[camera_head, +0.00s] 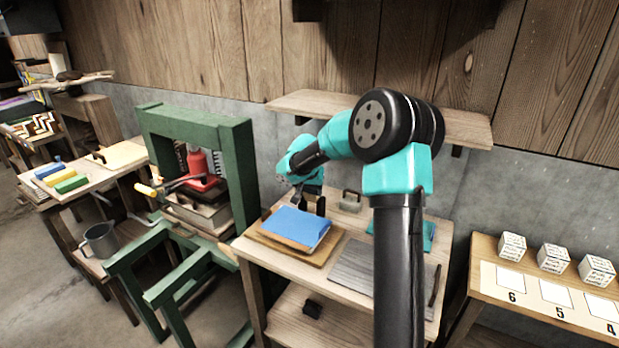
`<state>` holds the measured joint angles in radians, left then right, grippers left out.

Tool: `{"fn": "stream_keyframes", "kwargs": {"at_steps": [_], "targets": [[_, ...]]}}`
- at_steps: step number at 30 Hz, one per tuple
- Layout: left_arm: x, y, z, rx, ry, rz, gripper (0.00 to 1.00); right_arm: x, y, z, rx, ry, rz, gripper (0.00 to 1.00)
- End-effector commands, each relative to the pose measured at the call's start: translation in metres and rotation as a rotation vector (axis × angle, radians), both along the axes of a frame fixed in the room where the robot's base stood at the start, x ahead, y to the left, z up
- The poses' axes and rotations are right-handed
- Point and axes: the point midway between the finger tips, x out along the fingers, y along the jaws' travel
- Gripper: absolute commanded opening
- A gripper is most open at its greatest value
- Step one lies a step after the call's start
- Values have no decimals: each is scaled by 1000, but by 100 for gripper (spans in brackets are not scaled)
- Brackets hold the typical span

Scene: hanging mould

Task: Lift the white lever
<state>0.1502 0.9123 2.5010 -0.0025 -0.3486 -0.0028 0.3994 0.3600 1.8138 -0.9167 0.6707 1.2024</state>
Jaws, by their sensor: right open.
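No plainly white lever shows. A green press frame (194,120) stands left of centre and holds a red jack (199,170). I cannot tell whether the fingers touch the slab. The gripper is right of the press and apart from the bar. My left gripper is out of view.
A grey plate (358,265) lies on the middle table, partly behind my right arm. A shelf (460,123) hangs above. A left table (120,165) bears coloured blocks; a grey mug (99,240) stands below. White cubes (553,258) sit on the right table.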

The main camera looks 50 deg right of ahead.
Motion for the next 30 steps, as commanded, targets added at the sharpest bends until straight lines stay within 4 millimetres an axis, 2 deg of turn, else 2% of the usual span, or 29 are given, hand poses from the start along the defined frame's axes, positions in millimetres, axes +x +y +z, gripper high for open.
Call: {"fn": "stream_keyframes", "kwargs": {"at_steps": [14,30], "targets": [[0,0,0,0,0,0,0,5,-6,-1,1,0,1,62],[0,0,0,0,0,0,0,41,-62,-2,1,1,0,62]]}}
